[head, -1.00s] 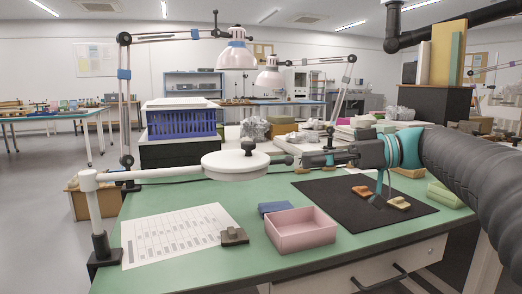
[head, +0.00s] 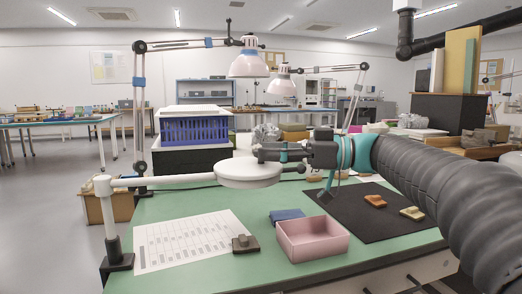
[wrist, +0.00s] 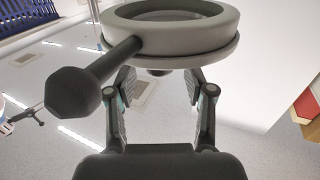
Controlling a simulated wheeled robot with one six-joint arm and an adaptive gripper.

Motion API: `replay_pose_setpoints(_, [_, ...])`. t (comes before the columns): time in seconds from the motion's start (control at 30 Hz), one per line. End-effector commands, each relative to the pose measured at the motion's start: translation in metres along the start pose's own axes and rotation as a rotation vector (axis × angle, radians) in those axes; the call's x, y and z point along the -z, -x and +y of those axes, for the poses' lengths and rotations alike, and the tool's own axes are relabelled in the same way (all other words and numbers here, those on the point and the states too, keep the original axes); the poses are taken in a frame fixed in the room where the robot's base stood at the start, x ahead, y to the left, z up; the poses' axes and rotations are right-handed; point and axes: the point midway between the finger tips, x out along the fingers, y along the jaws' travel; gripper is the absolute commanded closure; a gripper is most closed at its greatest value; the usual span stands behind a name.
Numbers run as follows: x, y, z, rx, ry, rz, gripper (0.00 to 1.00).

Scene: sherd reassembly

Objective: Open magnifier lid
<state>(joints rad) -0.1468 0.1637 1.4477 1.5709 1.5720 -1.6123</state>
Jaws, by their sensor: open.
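The magnifier (head: 249,173) is a round white head on a white arm, level above the left part of the bench. Its top looks closed in the head view. A dark rod with a ball knob (head: 298,169) sticks out from its right side. In the wrist view the grey round rim (wrist: 225,35) fills the top, and the dark knob (wrist: 75,95) points toward the camera at left. My gripper (head: 264,152) is open and empty at the magnifier's right upper edge. In the wrist view its fingertips (wrist: 158,78) lie just below the rim; contact cannot be told.
On the green bench (head: 172,207) lie a printed sheet (head: 190,240), a pink tray (head: 313,240), a blue block (head: 287,215) and a black mat (head: 385,228) with sherds.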

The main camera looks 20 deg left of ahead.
Motion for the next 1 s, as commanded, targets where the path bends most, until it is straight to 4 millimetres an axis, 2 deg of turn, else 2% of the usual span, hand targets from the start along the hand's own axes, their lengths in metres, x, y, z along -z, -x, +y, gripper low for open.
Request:
replay_pose_setpoints(0.2, [0.000,-0.020,0.000,-0.001,-0.001,0.000,0.46])
replay_pose_setpoints(0.53, [0.000,-0.023,0.000,-0.001,-0.001,0.000,0.46])
replay_pose_setpoints(0.57, [0.000,-0.023,0.000,-0.001,-0.001,0.000,0.49])
replay_pose_setpoints(0.77, [0.000,-0.023,0.000,-0.001,-0.001,0.000,0.99])
replay_pose_setpoints(1.0, [0.000,-0.022,0.001,-0.002,0.000,-0.002,1.00])
